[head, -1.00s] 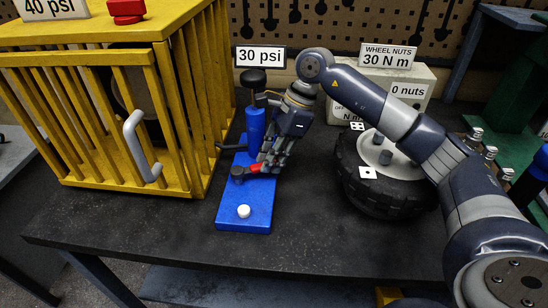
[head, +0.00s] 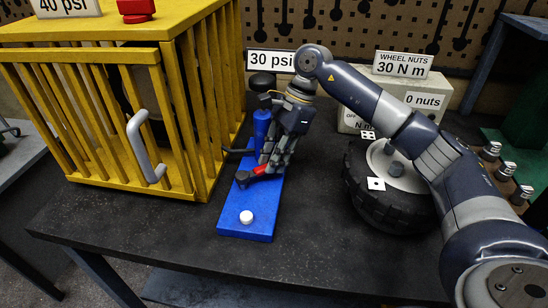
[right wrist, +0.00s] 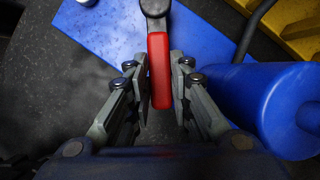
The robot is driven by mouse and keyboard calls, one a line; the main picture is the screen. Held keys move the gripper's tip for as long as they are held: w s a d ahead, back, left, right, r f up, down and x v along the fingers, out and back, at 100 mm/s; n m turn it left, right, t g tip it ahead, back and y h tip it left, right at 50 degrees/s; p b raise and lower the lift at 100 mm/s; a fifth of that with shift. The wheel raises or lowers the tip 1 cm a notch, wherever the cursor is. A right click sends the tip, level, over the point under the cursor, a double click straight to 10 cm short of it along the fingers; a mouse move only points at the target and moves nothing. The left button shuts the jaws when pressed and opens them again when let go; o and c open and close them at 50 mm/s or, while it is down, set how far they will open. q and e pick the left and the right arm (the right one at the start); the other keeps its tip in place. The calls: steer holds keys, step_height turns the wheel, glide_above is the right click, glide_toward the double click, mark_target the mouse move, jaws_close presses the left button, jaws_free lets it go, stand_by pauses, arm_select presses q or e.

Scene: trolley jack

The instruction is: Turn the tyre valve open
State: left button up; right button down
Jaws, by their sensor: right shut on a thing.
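A lever with a red grip (head: 261,170) and a dark end (head: 243,178) sits over the blue baseplate (head: 233,215) of a blue upright pump; it looks like the valve. My right gripper (head: 265,167) reaches down beside the pump and is shut on the red grip. In the right wrist view the red grip (right wrist: 159,70) stands between the two fingers (right wrist: 160,80), with its grey end beyond them. The blue pump cylinder (right wrist: 280,112) lies close on the right. My left gripper is not in view.
A yellow barred cage (head: 185,110) with a grey handle (head: 143,145) stands at left. A wheel (head: 385,205) lies at right. A "30 psi" sign (head: 268,60) is partly behind my arm. The bench front (head: 300,255) is clear.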

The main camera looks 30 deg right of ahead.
steer(key=c, duration=1.4)
jaws_free()
steer(key=shift+c, duration=0.2)
steer(key=v, duration=1.2)
steer(key=shift+d, duration=0.1)
